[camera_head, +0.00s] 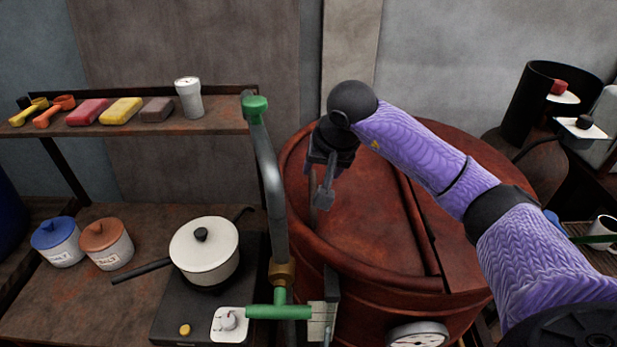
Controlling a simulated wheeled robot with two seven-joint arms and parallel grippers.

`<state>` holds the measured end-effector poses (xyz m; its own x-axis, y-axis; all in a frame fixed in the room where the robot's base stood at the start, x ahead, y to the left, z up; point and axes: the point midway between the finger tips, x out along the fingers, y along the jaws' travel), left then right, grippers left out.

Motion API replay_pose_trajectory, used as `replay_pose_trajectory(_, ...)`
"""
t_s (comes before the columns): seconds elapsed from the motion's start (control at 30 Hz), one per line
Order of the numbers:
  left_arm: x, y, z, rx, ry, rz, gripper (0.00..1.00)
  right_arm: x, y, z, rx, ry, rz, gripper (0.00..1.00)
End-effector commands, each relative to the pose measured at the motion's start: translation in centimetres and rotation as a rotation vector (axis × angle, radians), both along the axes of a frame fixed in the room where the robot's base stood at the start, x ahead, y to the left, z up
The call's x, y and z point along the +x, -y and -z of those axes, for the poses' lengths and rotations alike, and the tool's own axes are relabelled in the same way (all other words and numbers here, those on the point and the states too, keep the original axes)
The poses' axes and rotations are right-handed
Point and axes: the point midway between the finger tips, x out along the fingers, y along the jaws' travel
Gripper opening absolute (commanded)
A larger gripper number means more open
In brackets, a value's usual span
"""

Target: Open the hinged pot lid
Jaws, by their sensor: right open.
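A large rusty red-brown vat (370,290) stands right of centre. Its round top lid (365,225) lies flat and closed, with a raised seam (418,225) running across it. My right gripper (322,192) reaches in from the right on a purple-sleeved arm. It points down over the left part of the lid, close to the rim, with its jaws open and nothing visibly held. A thin upright piece shows just beside the fingers; I cannot tell whether it is a lid handle or touches them.
A grey pipe with green handles (270,185) rises just left of the vat. A lidded white saucepan (204,250) sits on a hotplate at left. A shelf (150,128) holds sponges and scoops. A dial (417,335) is at the vat's front.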

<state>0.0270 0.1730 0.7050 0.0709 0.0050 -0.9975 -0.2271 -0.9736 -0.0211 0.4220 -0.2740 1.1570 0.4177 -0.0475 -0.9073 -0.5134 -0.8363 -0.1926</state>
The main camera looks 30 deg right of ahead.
Motion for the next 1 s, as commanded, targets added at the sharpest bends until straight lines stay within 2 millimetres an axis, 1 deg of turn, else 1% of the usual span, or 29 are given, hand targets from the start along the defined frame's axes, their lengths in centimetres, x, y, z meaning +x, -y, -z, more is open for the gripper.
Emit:
replay_pose_trajectory(0.03,-0.2,0.0,0.2,0.001,-0.003,0.0,0.59,0.5,-0.1,1.3,0.005,-0.004,0.001,0.61)
replay_pose_trajectory(0.1,-0.4,-0.1,0.3,0.001,-0.008,0.0,0.59,1.2,0.0,3.0,0.004,-0.005,0.002,0.61)
replay_pose_trajectory(0.2,-0.7,-0.3,0.6,0.005,-0.013,0.001,0.59,2.1,0.1,4.9,0.004,-0.004,0.0,0.61)
replay_pose_trajectory(0.3,-0.6,-0.6,0.7,0.009,-0.013,0.002,0.59,2.8,0.2,6.2,0.004,-0.001,0.0,0.61)
replay_pose_trajectory(0.43,-0.5,-1.0,0.8,0.016,-0.012,0.005,0.59,3.1,0.3,6.9,0.001,0.001,0.001,0.61)
replay_pose_trajectory(0.63,-0.5,-1.0,0.7,0.016,-0.011,0.006,0.59,3.2,0.3,6.9,0.001,0.001,0.0,0.61)
replay_pose_trajectory(0.67,-0.5,-1.0,0.7,0.016,-0.011,0.006,0.59,3.2,0.3,6.9,0.001,0.001,0.0,0.57)
replay_pose_trajectory(0.7,-0.5,-1.0,0.7,0.016,-0.01,0.006,0.59,3.2,0.3,6.9,0.001,0.001,0.0,0.48)
replay_pose_trajectory(0.77,-0.4,-0.9,0.7,0.014,-0.01,0.005,0.59,3.2,0.3,6.9,0.001,0.001,0.0,0.36)
replay_pose_trajectory(0.8,-0.4,-0.8,0.7,0.013,-0.009,0.005,0.59,3.2,0.3,6.9,0.001,0.001,0.0,0.27)
replay_pose_trajectory(0.93,-0.4,-0.5,0.7,0.01,-0.009,0.003,0.59,3.1,0.3,6.9,0.001,0.001,0.0,0.0)
replay_pose_trajectory(1.0,-0.4,-0.4,0.7,0.006,-0.008,0.003,0.59,3.1,0.3,6.8,0.001,0.001,0.0,0.0)
